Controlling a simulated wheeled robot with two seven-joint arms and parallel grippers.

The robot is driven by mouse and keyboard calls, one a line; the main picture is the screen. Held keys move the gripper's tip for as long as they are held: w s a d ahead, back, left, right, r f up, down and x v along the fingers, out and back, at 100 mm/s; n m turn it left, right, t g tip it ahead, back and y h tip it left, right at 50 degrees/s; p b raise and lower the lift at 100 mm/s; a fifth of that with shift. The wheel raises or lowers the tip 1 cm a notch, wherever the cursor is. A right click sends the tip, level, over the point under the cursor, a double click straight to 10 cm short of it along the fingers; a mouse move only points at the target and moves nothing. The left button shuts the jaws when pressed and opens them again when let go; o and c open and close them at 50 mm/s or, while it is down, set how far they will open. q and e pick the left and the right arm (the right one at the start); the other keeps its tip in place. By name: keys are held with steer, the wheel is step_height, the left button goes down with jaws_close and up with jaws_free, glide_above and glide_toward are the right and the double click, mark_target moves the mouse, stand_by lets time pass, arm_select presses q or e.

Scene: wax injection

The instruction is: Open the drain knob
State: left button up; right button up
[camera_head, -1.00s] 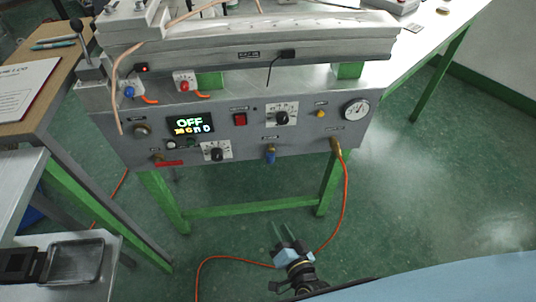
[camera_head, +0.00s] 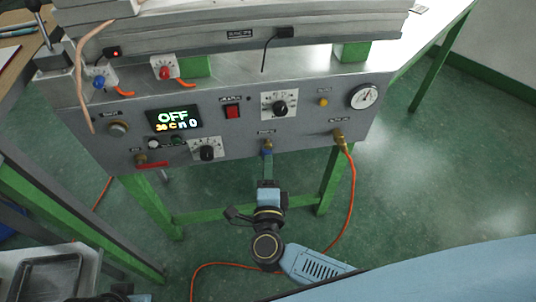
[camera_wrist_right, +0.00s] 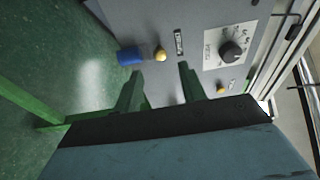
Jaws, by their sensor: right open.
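A small blue knob (camera_head: 267,151) on a brass fitting sits low on the front of the grey control panel (camera_head: 330,112). Its label is too small to read. My right gripper (camera_head: 267,172) is just below and in front of it, pointing up at the panel. In the right wrist view the blue knob (camera_wrist_right: 131,56) and its brass part lie beyond the fingertips. My right gripper (camera_wrist_right: 158,76) is open there, with nothing between its fingers. I see no contact with the knob.
The panel carries a lit display (camera_head: 174,119), a red switch (camera_head: 232,111), black dials, a pressure gauge (camera_head: 364,96) and a red-handled valve (camera_head: 150,164). An orange hose (camera_head: 352,190) hangs right of my right gripper. A metal tray (camera_head: 45,283) is at lower left.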

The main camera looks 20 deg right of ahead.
mark_target(268, 147)
steer(key=b+x, duration=0.1)
steer(key=x, duration=0.3)
steer(key=shift+w+d, duration=0.1)
steer(key=shift+w, duration=0.2)
arm_select(q)
steer(key=shift+d+v, duration=0.2)
steer(key=shift+v, duration=0.8)
steer(key=shift+d+v, duration=0.2)
steer(key=shift+v, duration=0.75)
arm_select(e)
steer(key=shift+w+d, duration=0.15)
steer(key=shift+w, duration=0.5)
arm_select(q)
steer(key=shift+w, duration=0.1)
arm_select(e)
steer(key=shift+c, duration=0.4)
jaws_close()
arm_select(q)
steer(key=shift+r, duration=0.1)
